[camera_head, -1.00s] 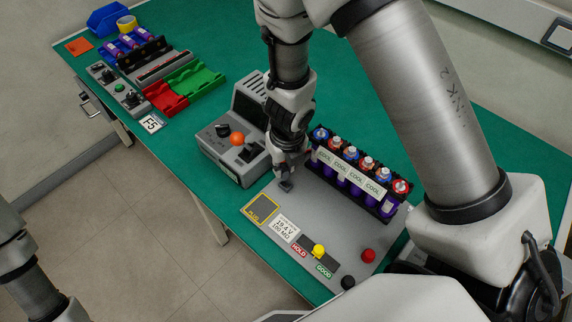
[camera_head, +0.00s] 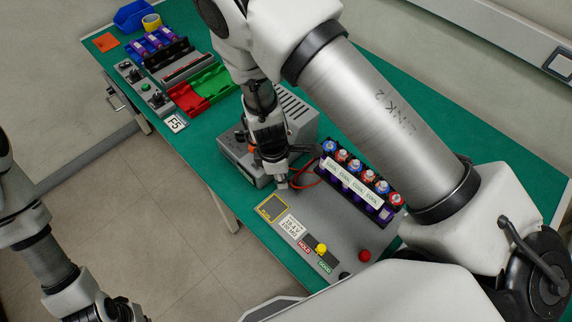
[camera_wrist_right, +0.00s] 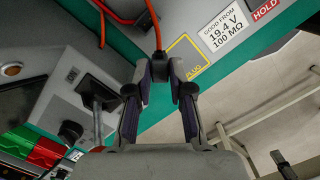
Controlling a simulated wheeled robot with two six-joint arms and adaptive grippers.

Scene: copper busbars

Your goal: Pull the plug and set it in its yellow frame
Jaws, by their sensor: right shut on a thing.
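My right gripper (camera_head: 281,181) is low over the grey panel (camera_head: 318,222), beside the yellow frame (camera_head: 272,207). In the right wrist view the right gripper (camera_wrist_right: 160,92) is shut on the dark plug (camera_wrist_right: 159,66), with a red cable (camera_wrist_right: 153,22) running from it. The yellow frame (camera_wrist_right: 187,56) lies just right of the plug there, marked PLUG and with no plug in it. In the head view the plug is mostly hidden at the fingertips. My left gripper (camera_head: 118,308) is partly in view at the lower left; its fingers are unclear.
A battery pack (camera_head: 354,184) with a COOL label stands right of my right gripper. A grey tester box (camera_head: 240,160) stands close on its left. Yellow (camera_head: 321,249) and red (camera_head: 364,256) knobs stand on the panel. Red and green trays (camera_head: 188,98) lie farther left.

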